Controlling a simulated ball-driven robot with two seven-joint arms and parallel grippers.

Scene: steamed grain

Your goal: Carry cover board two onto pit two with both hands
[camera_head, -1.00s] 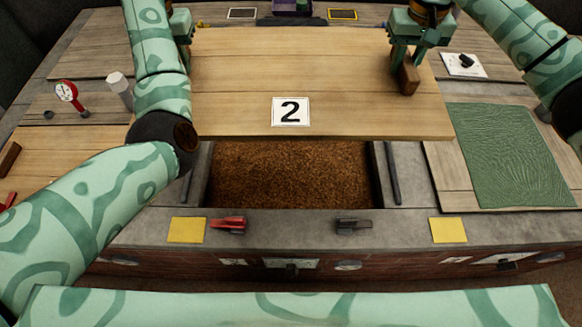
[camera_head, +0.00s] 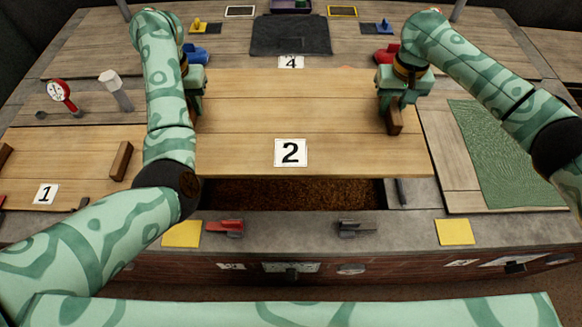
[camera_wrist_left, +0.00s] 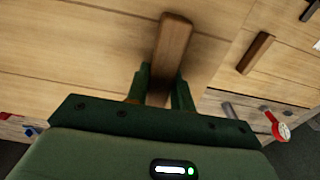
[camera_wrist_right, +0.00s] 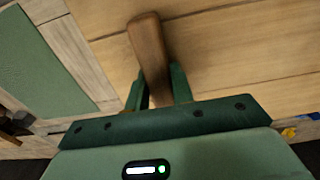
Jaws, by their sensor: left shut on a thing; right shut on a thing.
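Cover board two (camera_head: 345,150), a wide wooden board with a white "2" label (camera_head: 290,152), spans between my two arms over pit two (camera_head: 295,192). Only the front strip of the pit, with brown grain, shows below the board's near edge. My left gripper (camera_head: 194,104) is shut on the left handle, which shows in the left wrist view (camera_wrist_left: 172,45). My right gripper (camera_head: 390,104) is shut on the right wooden handle (camera_head: 395,122), also seen in the right wrist view (camera_wrist_right: 147,45). I cannot tell how high the board is above the rim.
Board one (camera_head: 75,165) lies at the left, a red-rimmed gauge (camera_head: 60,92) behind it. A green mat (camera_head: 510,150) lies at the right. Red (camera_head: 225,227) and dark (camera_head: 357,227) clips and yellow squares (camera_head: 455,232) sit on the front ledge. A dark area (camera_head: 290,36) and "4" label lie behind.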

